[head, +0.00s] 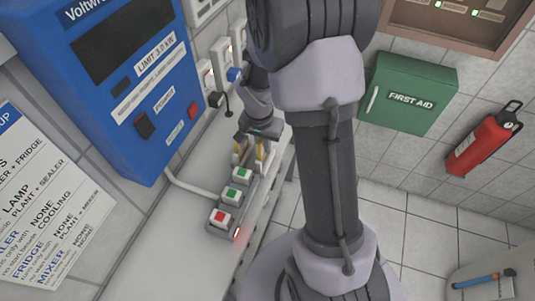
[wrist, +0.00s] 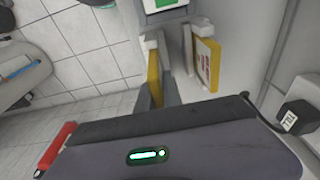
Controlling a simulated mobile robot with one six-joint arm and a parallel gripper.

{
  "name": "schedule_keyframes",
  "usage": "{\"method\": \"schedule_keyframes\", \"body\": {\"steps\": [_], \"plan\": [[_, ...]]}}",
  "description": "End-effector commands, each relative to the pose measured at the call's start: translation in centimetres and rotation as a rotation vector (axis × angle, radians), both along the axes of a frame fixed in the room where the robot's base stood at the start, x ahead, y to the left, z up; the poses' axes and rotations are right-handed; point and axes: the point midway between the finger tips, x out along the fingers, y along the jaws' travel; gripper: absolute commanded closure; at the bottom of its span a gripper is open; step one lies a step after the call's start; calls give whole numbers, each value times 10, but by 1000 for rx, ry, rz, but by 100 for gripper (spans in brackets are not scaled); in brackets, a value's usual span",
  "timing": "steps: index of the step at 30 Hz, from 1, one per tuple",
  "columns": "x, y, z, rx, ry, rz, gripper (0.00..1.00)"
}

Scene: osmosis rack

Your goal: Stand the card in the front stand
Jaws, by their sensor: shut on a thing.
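A yellow-edged card (wrist: 154,74) is near the middle of the wrist view, almost edge-on, with its near end at my gripper (wrist: 160,100). In the head view this card (head: 262,152) is below my gripper (head: 265,138), which is shut on it. A small white stand (wrist: 150,43) is at the card's far end; I cannot tell whether the card is seated in it. A second yellow-bordered card (wrist: 205,62) with red print is beside it, towards the wall, at another white stand (wrist: 199,25). My gripper's body hides the near ends.
A button strip with green buttons (head: 242,175) and a red button (head: 221,217) is on the narrow bench near the cards. A blue Voltwright unit (head: 120,80) is on the wall. A black plug (wrist: 295,118) is close to my gripper. Open floor lies on the bench's other side.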

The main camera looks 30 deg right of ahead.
Motion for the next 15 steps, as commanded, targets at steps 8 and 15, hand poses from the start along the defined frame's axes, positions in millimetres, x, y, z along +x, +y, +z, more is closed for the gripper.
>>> {"method": "schedule_keyframes", "body": {"steps": [8,15], "plan": [[0,0,-39,1,0,-1,100],[0,0,-40,0,0,-1,100]]}}
